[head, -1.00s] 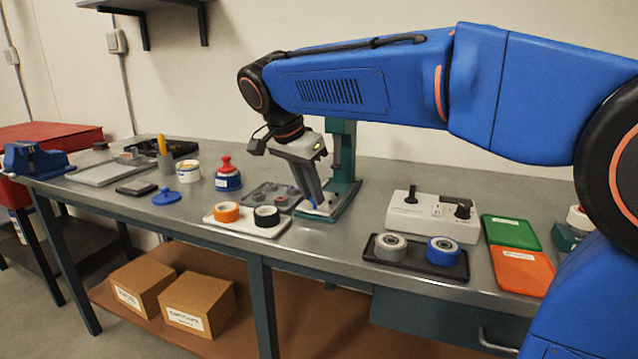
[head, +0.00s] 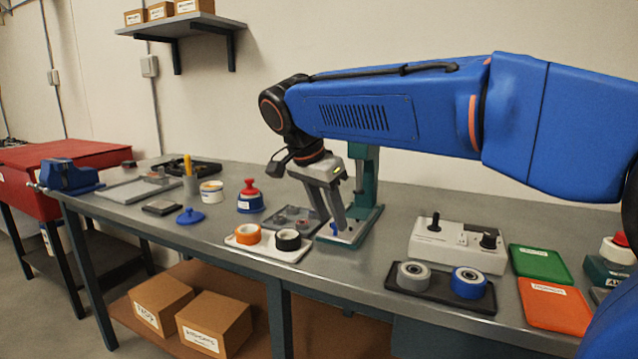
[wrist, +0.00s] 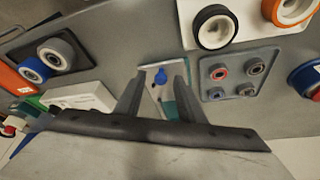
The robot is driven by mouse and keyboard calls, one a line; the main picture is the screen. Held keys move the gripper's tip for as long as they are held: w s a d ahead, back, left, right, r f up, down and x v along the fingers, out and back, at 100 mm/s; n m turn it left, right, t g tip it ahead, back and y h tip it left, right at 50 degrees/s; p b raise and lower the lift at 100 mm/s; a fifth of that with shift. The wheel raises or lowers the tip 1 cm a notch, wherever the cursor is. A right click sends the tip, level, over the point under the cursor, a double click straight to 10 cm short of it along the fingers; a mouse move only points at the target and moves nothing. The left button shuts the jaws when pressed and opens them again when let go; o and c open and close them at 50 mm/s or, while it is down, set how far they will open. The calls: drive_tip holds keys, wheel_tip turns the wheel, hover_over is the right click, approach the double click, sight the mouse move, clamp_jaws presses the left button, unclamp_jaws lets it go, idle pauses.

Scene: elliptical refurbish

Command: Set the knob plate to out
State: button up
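A small blue knob (wrist: 160,76) sits on a pale plate (wrist: 153,96) at the foot of a teal stand (head: 362,185). In the wrist view it lies between my gripper's (wrist: 160,68) two fingers, which are spread apart with gaps beside the knob. In the head view my gripper (head: 337,228) points down over the stand's base, its fingertips close to the plate. The fingers partly cover the plate there. I cannot tell how high the fingertips are, nor read any marking for the knob's setting.
A grey tray with several rollers (wrist: 235,72) and a white tray with orange and black rings (head: 268,252) lie left of the stand in the head view. To its right are a white control box (head: 455,248), a dark tray (head: 440,292), and green (head: 540,262) and orange (head: 555,305) plates.

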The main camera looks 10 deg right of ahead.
drive_tip(key=v, duration=1.6)
drive_tip(key=shift+s+r, duration=0.15)
drive_tip(key=shift+r, duration=0.05)
drive_tip(key=shift+a, duration=0.1)
